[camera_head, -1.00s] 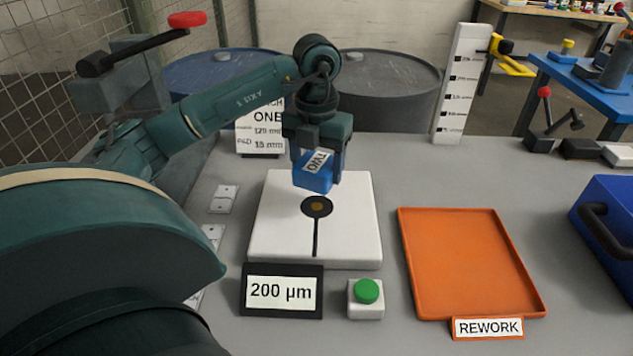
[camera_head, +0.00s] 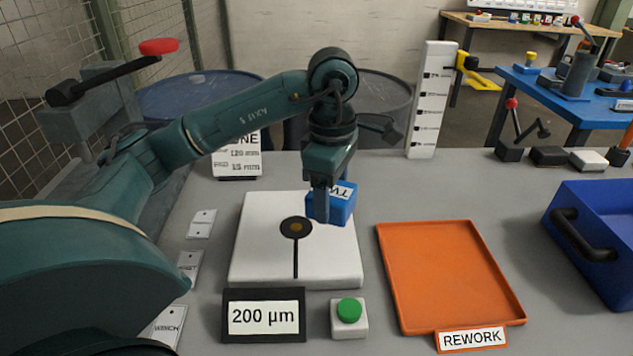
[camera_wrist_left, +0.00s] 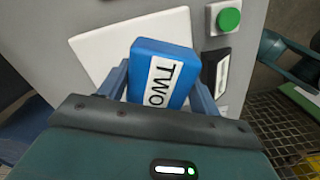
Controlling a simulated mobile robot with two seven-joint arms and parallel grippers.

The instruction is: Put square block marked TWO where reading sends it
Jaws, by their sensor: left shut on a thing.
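The blue square block marked TWO (camera_head: 340,204) is held in my left gripper (camera_head: 331,205), above the right edge of the white plate (camera_head: 255,255). The block also shows in the left wrist view (camera_wrist_left: 163,75), between both fingers, its white TWO label facing the camera. The white plate has a dark round spot (camera_head: 296,228) with a black line. A display (camera_head: 264,316) in front of it reads 200 µm. The orange tray (camera_head: 440,262) labelled REWORK (camera_head: 472,339) is empty, right of the plate. My right gripper is out of view.
A green button (camera_head: 349,311) on a white base stands beside the display. A blue bin (camera_head: 600,215) with a dark handle is at the far right. A sign (camera_head: 238,157) and an upright scale (camera_head: 430,100) stand behind. Grey table is bare between plate and tray.

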